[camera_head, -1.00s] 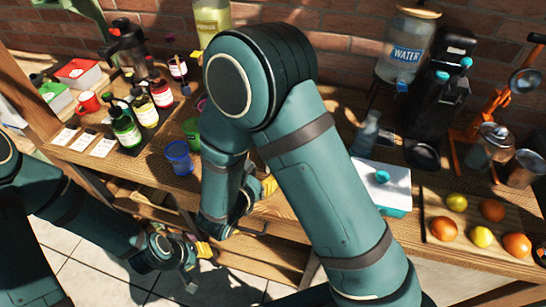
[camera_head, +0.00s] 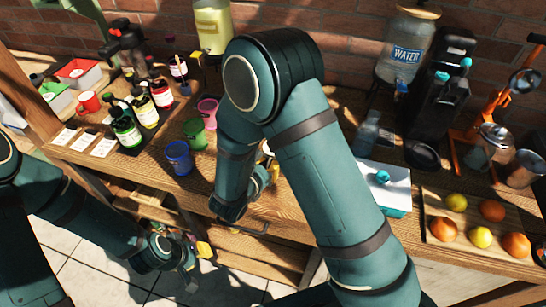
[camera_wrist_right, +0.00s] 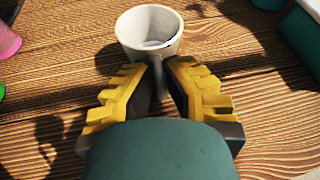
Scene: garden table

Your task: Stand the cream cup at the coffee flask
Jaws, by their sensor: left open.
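The cream cup (camera_wrist_right: 148,32) stands upright on the wooden table in the right wrist view, its handle toward me. My right gripper (camera_wrist_right: 159,68) has its yellow-padded fingers on either side of the handle with little gap; whether they press on it I cannot tell. In the head view my right gripper (camera_head: 262,182) is partly hidden by my arm, which covers most of the cup. My left gripper (camera_head: 192,252) is open and empty, low in front of the table.
Blue (camera_head: 178,157), green (camera_head: 195,133) and pink (camera_head: 208,112) cups stand left of my right arm. Several bottles (camera_head: 126,130) stand between them and the flask. A water dispenser (camera_head: 405,50), a white box (camera_head: 383,186) and a fruit board (camera_head: 433,256) are on the right.

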